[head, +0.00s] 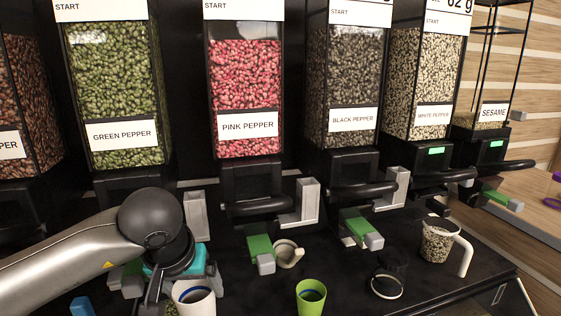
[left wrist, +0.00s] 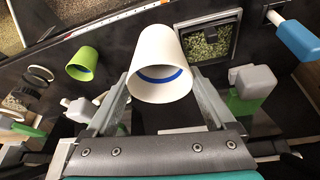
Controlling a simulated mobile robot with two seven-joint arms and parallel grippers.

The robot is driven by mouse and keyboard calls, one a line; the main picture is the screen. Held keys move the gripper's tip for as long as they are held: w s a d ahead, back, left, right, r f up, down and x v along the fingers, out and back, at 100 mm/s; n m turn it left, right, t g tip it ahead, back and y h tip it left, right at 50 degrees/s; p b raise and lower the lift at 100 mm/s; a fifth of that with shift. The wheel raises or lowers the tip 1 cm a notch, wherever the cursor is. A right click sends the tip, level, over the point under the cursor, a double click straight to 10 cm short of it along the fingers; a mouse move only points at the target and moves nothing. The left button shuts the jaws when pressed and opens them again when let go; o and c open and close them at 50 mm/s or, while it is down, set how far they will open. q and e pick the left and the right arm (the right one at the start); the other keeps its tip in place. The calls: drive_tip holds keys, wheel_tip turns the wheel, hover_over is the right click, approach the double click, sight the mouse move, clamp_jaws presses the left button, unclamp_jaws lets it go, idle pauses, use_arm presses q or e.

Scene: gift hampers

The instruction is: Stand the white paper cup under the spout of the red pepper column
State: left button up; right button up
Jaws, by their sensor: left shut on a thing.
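The white paper cup (head: 193,303) has a blue band inside and shows at the bottom of the head view. In the left wrist view the cup (left wrist: 160,55) sits between the fingers of my left gripper (left wrist: 162,92), which is shut on it. A column of pink-red grains (head: 245,85) is labelled PINK PEPPER; its black spout (head: 250,190) is right of and beyond my left gripper (head: 175,285). A brownish-red column (head: 20,80) at the left edge has a cut-off label ending in PER. No full label reads red pepper. My right gripper is not in view.
Green, black and white pepper columns and a sesame column line the back. A grain-filled tray (left wrist: 208,42) lies beside the held cup.

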sight(188, 313)
use_arm(q)
drive_tip(key=shift+s+a+r+m, duration=0.1)
drive_tip(key=shift+s+r+m, duration=0.2)
drive_tip(key=shift+s, duration=0.5)
drive_tip(key=shift+s+a+r+m, duration=0.1)
drive_tip(key=shift+s+r+m, duration=0.15)
drive_tip(key=shift+s, duration=0.55)
